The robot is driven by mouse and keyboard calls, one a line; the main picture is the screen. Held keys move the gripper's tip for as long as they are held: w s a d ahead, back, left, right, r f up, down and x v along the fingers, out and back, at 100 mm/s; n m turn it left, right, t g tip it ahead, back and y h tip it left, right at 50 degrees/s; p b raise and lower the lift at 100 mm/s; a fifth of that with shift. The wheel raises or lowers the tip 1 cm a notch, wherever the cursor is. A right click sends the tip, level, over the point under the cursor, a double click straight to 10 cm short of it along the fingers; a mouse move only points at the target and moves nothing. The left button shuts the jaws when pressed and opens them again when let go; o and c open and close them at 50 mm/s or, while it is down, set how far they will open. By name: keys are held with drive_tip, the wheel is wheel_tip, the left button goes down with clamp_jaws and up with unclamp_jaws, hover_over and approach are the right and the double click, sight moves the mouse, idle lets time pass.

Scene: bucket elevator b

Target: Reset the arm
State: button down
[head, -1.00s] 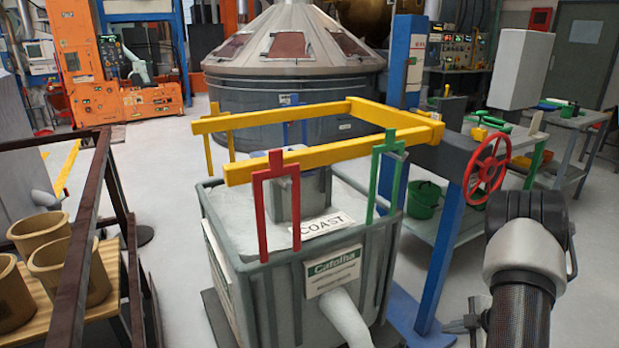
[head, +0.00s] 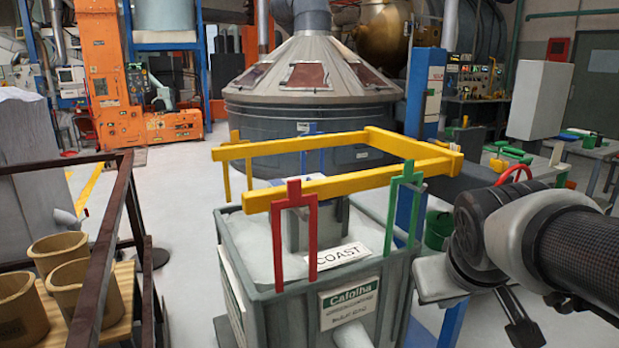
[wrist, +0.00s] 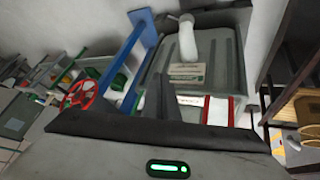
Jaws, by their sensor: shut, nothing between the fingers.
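My arm enters the head view from the right edge, its dark joint in front of the red handwheel (head: 515,175). My gripper (head: 522,328) shows as a dark piece below the arm near the bottom edge; it is shut and empty. The grey bin (head: 378,290) stands left of my arm in the head view, with pale material inside. The wrist view shows the bin upside down (wrist: 222,60).
A yellow frame (head: 300,187) with red (head: 312,235) and green (head: 392,210) hangers spans the bin. A brown metal railing (head: 105,260) and several tan buckets (head: 60,250) are at left. Benches stand at right. Floor is open at back left.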

drive_tip(key=s+a+g+y+p, duration=0.1)
drive_tip(key=s+a+y+p, duration=0.1)
drive_tip(key=s+a, duration=0.65)
wheel_tip(320, 180, up, 20)
drive_tip(key=d+p, duration=0.1)
drive_tip(key=p, duration=1.8)
drive_tip(key=shift+s+f+m, duration=0.15)
drive_tip(key=shift+s+m, duration=0.05)
drive_tip(key=shift+m, duration=0.1)
drive_tip(key=shift+d, duration=0.15)
